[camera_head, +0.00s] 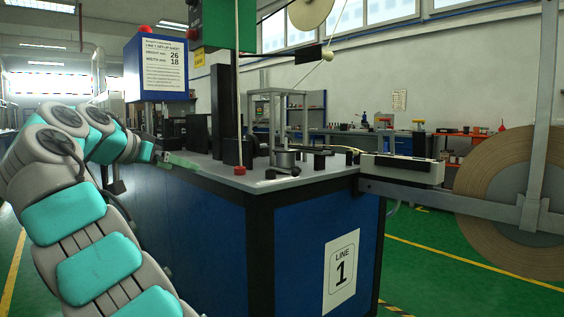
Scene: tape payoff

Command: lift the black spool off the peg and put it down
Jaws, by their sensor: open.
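On the machine's grey top (310,178), near its front corner, a small dark, spool-like part (286,158) stands upright above a wider grey base. A short black cylinder (320,160) stands just right of it. I cannot tell for sure which of these is the black spool, and no peg shows clearly. My gripper (178,160) is at the left edge of the machine top, well left of both parts. It is open, and I see nothing held in it. Its fingers are small and hard to make out here.
A white unit (402,168) sits at the right edge. A large brown tape reel (515,200) stands at right. Green floor is open at lower right.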

